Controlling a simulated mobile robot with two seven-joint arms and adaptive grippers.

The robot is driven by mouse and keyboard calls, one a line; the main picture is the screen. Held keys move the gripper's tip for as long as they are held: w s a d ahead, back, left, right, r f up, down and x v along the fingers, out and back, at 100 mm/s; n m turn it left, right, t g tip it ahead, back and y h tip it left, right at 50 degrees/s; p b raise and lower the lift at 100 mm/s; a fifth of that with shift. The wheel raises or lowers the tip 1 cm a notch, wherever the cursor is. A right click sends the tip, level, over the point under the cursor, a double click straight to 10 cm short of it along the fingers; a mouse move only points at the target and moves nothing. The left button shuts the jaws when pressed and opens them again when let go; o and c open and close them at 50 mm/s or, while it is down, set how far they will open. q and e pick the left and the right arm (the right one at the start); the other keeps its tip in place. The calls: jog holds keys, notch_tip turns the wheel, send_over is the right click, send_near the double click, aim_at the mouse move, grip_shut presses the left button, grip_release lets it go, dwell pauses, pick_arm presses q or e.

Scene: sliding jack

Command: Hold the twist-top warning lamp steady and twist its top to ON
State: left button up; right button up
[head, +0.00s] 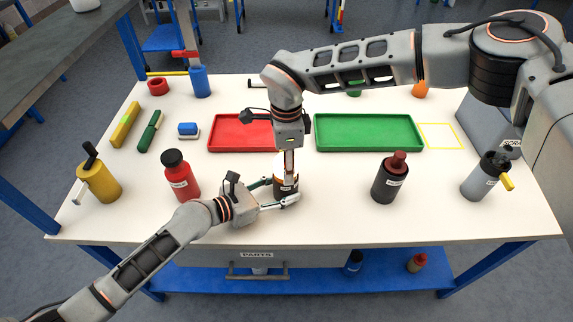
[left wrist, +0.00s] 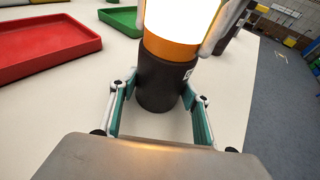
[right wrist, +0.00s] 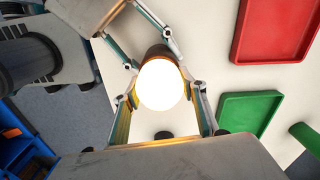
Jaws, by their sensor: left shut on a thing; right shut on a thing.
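The warning lamp (head: 285,189) stands upright near the front middle of the table. In the left wrist view it has a dark base (left wrist: 160,80), an orange band (left wrist: 168,48) and a top (left wrist: 180,18) glowing white. My left gripper (head: 281,193) reaches in low from the left and is shut on the dark base. My right gripper (head: 289,165) points down from above and is shut on the top; its fingers flank the bright round top (right wrist: 163,85) in the right wrist view. In the head view the grippers hide much of the lamp.
A red bottle (head: 181,175) stands left of the lamp and a dark bottle (head: 391,178) right of it. A red tray (head: 232,133) and a green tray (head: 368,132) lie behind. A yellow container (head: 99,180) and a grey one (head: 484,178) stand farther out.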

dwell(0.5)
jog(key=o, duration=1.1)
notch_tip(320, 180, up, 12)
pick_arm(q)
jog(key=o, duration=1)
jog(key=shift+o, duration=0.2)
